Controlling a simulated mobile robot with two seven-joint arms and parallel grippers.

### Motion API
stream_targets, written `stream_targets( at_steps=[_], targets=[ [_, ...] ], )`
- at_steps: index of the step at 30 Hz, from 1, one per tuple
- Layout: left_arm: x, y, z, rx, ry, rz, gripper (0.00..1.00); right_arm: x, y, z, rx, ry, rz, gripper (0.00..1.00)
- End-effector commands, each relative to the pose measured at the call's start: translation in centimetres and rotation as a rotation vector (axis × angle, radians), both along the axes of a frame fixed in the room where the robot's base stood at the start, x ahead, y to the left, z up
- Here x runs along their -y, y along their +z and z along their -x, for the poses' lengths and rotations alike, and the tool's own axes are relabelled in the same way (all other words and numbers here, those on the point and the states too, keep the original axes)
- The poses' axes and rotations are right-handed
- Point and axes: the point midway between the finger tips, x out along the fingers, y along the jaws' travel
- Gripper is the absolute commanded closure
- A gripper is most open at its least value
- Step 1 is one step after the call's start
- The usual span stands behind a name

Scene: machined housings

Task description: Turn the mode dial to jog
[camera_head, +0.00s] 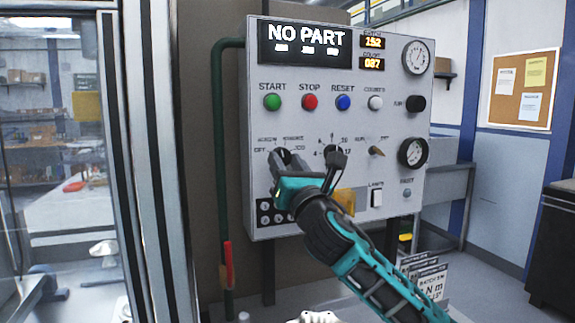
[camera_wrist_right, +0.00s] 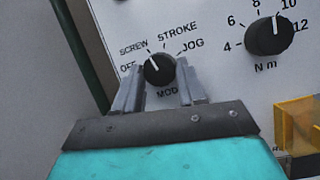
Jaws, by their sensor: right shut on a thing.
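The mode dial (camera_wrist_right: 160,70) is a round black knob with a white pointer line on the white panel. Its labels read OFF, SCREW, STROKE and JOG. The pointer is tilted up and left, on the SCREW side, away from JOG at the right. My right gripper (camera_wrist_right: 158,90) has one grey finger on each side of the knob and is shut on it. In the head view my right gripper (camera_head: 292,168) reaches up to the panel from the lower right and partly hides the dial. My left gripper is not in view.
The control panel (camera_head: 400,210) carries START, STOP and RESET buttons (camera_head: 308,102), gauges, and a display reading NO PART. A torque knob (camera_wrist_right: 268,36) marked N m sits right of the mode dial. A yellow guard (camera_wrist_right: 297,123) is below it. A green pipe (camera_head: 222,150) runs down the left side.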

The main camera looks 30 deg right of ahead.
Motion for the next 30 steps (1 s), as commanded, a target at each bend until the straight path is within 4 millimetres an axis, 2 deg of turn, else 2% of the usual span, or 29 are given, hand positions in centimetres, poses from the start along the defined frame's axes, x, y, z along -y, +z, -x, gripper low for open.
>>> stream_targets(
  at_steps=[30],
  targets=[
    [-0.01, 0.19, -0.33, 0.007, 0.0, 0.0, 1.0, -0.91, 0.4, -0.2, 0.224, 0.003, -0.931, 0.9]
  ],
)
